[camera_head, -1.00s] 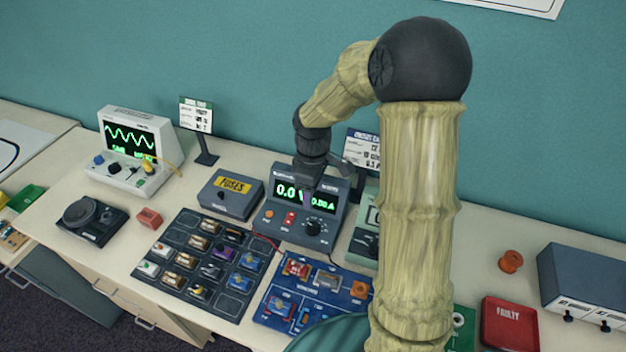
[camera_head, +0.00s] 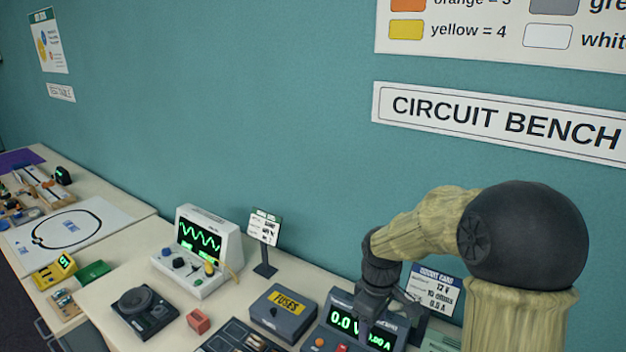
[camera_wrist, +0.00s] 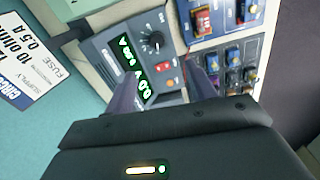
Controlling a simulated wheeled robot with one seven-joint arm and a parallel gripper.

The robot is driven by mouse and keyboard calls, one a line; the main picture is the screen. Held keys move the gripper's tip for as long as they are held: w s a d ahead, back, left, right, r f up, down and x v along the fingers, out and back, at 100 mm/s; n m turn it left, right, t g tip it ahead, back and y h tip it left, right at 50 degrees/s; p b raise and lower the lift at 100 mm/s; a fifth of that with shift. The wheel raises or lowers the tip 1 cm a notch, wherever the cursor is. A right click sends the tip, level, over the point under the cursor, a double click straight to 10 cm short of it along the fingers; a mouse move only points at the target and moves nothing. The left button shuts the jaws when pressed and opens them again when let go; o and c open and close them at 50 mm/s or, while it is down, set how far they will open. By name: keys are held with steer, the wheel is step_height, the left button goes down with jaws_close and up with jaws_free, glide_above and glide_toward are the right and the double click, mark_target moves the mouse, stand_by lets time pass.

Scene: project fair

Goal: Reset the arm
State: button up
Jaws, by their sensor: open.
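My arm rises at the right of the head view, bent at a black ball joint, with its forearm reaching left and down. My gripper (camera_head: 390,310) hangs in front of the grey power supply (camera_head: 345,322) with green digits. In the wrist view my gripper (camera_wrist: 165,90) shows two dark fingers spread apart with nothing between them. The power supply (camera_wrist: 112,48) lies beyond the fingers there, with its dial and green display visible. I cannot tell the exact gap between the fingers and the supply.
On the bench stand an oscilloscope (camera_head: 225,250), a FUSES box (camera_head: 283,312), a red block (camera_head: 199,321), a dark round-topped device (camera_head: 145,312) and a small sign (camera_head: 264,228). A circuit card (camera_head: 436,290) stands behind my gripper. The teal wall (camera_head: 250,120) is behind.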

steer(key=s+m+t, duration=0.2)
steer(key=s+m, duration=0.7)
steer(key=s, duration=0.3)
steer(key=shift+s+f+m, duration=0.2)
steer(key=shift+s+m, duration=0.1)
steer(key=shift+s, duration=0.05)
